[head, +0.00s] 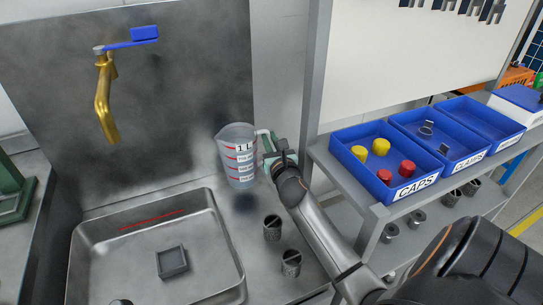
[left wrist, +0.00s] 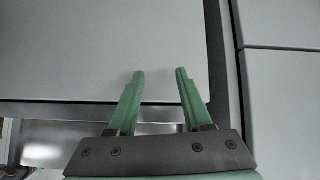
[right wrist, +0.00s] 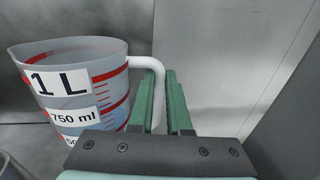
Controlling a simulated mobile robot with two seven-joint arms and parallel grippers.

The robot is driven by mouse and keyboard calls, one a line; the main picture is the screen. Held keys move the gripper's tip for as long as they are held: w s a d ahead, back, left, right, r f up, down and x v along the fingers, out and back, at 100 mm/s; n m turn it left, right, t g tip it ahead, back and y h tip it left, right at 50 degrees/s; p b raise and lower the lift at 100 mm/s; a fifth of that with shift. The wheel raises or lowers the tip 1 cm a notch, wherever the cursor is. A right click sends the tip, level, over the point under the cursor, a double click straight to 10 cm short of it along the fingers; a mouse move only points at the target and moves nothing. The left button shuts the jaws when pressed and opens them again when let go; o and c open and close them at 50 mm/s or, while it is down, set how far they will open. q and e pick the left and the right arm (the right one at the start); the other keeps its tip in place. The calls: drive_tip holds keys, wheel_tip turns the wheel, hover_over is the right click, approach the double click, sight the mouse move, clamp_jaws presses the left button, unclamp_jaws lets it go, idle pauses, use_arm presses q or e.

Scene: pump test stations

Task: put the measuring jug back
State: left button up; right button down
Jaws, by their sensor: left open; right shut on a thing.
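The measuring jug (head: 238,160) is a clear plastic jug with red marks and a 1 L label, upright near the back wall, right of the sink. A dark shadow lies on the counter below it, and it seems held a little above the surface. My right gripper (head: 272,152) is shut on its white handle; in the right wrist view the green fingers (right wrist: 161,85) close around the handle, with the jug (right wrist: 80,95) to the left. My left gripper (left wrist: 160,75) shows only in its wrist view, open and empty before a plain grey surface.
A steel sink (head: 212,215) with a small grey square tray (head: 172,262) in it lies at the left, under a brass tap (head: 106,100). Two grey perforated cups (head: 272,228) stand on the counter. A shelf (head: 365,205) with blue bins (head: 345,150) is at the right.

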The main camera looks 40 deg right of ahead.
drive_tip(key=shift+w+d+f+b, duration=0.2)
drive_tip(key=shift+d+f+b, duration=0.1)
drive_tip(key=shift+f, duration=0.55)
drive_tip(key=shift+w+d+f+b, duration=0.15)
drive_tip(key=shift+d+f+b, duration=0.2)
drive_tip(key=shift+f, duration=0.55)
drive_tip(key=shift+w+d+f+b, duration=0.2)
drive_tip(key=shift+d+f+b, duration=0.1)
drive_tip(key=shift+f, duration=0.55)
drive_tip(key=shift+f, duration=0.2)
drive_tip(key=c, duration=0.9)
unclamp_jaws()
drive_tip(key=shift+o, duration=0.2)
drive_tip(key=p+v, duration=0.1)
drive_tip(key=v, duration=1.1)
